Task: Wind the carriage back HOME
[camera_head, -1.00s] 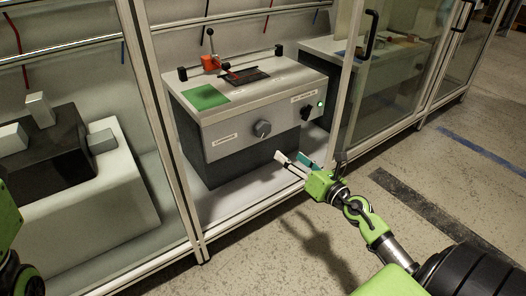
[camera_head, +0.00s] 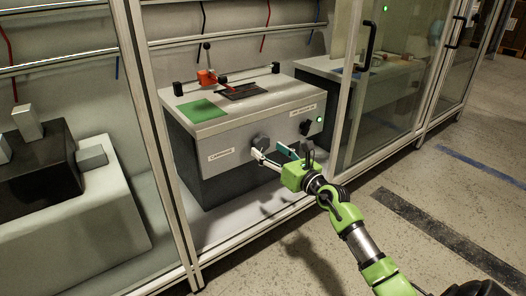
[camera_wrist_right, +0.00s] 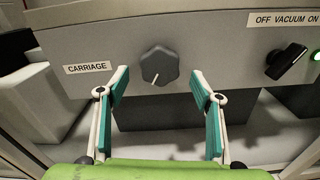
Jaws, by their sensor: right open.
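The grey bench unit (camera_head: 228,130) has a dark round knob (camera_head: 261,142) on its front, by a CARRIAGE label (camera_head: 221,154). In the right wrist view the knob (camera_wrist_right: 159,66) has a white pointer mark toward its lower left. A red carriage (camera_head: 207,77) with a black-tipped upright lever sits on top, at the left end of a dark slotted plate (camera_head: 245,90). My right gripper (camera_head: 276,152) is open and empty in front of the knob. In the right wrist view its fingertips (camera_wrist_right: 160,76) stand either side of the knob; contact cannot be told.
A black vacuum switch (camera_head: 305,127) and a lit green lamp (camera_head: 320,119) are right of the knob. A green pad (camera_head: 202,111) lies on top of the unit. A cabinet frame post (camera_head: 157,140) stands at left; a glass door (camera_head: 395,90) stands at right.

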